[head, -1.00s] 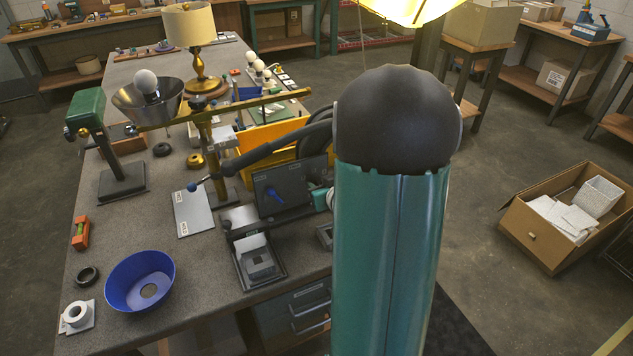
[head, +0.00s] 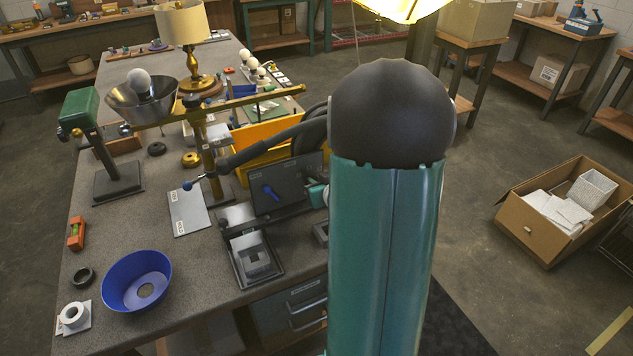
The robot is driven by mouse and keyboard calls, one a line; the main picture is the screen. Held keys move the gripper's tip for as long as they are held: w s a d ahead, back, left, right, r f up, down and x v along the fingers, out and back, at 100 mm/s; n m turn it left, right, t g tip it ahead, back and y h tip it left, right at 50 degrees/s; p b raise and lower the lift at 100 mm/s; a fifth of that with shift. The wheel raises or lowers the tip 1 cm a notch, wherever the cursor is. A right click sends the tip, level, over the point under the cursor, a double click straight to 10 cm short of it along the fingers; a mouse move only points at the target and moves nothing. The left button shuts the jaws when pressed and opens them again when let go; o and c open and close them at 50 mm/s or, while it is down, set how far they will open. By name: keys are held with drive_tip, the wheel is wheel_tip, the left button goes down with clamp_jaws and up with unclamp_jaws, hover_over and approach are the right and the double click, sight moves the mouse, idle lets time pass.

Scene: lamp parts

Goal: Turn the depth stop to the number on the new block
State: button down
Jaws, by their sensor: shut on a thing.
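A dark upright panel (head: 293,174) with a blue pointer knob (head: 270,192) stands on the bench just left of my arm. A small white label shows on the panel, but its writing is too small to read. I cannot tell for certain that this knob is the depth stop. A grey block (head: 254,264) sits in a dark tray in front of the panel; no number on it is readable. My teal arm with its dark rounded joint fills the centre right. My gripper's fingers do not show; the arm hides the area right of the panel.
A brass post with a long bar (head: 235,107) and a black lever with a blue ball (head: 187,185) stand left of the panel. A labelled grey plate (head: 188,212) lies beneath the ball. A blue bowl (head: 136,280) is at front left. Bare bench lies between bowl and tray.

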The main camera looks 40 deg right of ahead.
drive_tip(key=shift+w+d, duration=0.1)
drive_tip(key=shift+d+f+m+t+y, duration=0.15)
drive_tip(key=shift+d+m+t+y, duration=0.15)
drive_tip(key=shift+m+y, duration=0.6)
drive_tip(key=shift+d+f+m+t+y, duration=0.2)
drive_tip(key=shift+m+t+y, duration=0.25)
drive_tip(key=shift+m, duration=0.85)
drive_tip(key=shift+d+f+m+t+y, duration=0.15)
drive_tip(key=shift+d+m+t+y, duration=0.15)
drive_tip(key=shift+m+y, duration=0.6)
drive_tip(key=shift+m+h, duration=0.25)
drive_tip(key=shift+m, duration=0.05)
drive_tip(key=c, duration=1.4)
unclamp_jaws()
drive_tip(key=shift+c, duration=0.2)
drive_tip(key=shift+r, duration=0.1)
drive_tip(key=shift+a, duration=0.1)
